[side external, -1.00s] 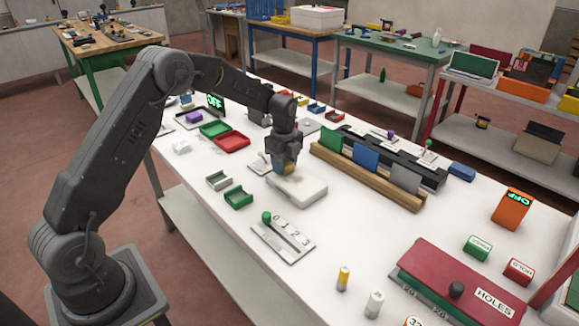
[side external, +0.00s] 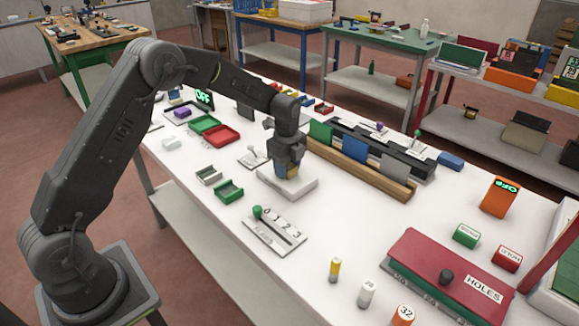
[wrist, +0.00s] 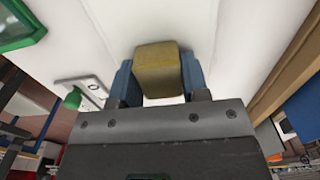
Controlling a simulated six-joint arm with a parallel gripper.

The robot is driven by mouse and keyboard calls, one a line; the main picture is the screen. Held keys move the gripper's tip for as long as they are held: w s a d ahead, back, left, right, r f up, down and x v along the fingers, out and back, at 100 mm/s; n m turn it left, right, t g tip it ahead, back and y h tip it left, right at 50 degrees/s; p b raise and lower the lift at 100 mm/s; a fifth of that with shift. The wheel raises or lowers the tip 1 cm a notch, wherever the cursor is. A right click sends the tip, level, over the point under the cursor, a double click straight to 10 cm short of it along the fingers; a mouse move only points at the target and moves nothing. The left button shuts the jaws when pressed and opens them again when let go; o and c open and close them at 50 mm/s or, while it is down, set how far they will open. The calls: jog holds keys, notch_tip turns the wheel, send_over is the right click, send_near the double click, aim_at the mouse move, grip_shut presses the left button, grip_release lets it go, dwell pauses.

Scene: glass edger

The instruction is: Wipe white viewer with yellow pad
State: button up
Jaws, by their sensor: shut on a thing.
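The white viewer (side external: 302,188) is a flat white slab lying on the white table, in the middle of the side view. My gripper (side external: 289,166) points down over it. The gripper is shut on the yellow pad (wrist: 158,68), which sits between its two blue fingers in the wrist view. In the side view the pad's lower part (side external: 291,174) shows at the viewer's top, toward its far side. The pad looks on or very close to the surface; exact contact is hard to tell. The gripper and pad hide part of the viewer.
A wooden rack (side external: 360,176) with green, blue and grey plates stands close behind the viewer, to the right. A green tray (side external: 229,191) lies to the left, and a slider board with a green knob (side external: 266,232) in front.

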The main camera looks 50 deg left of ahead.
jog(key=shift+a, duration=2.9)
jog(key=shift+d, duration=3.55)
jog(key=shift+d+r, duration=0.1)
notch_tip(320, 180, up, 8)
jog(key=shift+f, duration=0.15)
jog(key=shift+r, duration=0.2)
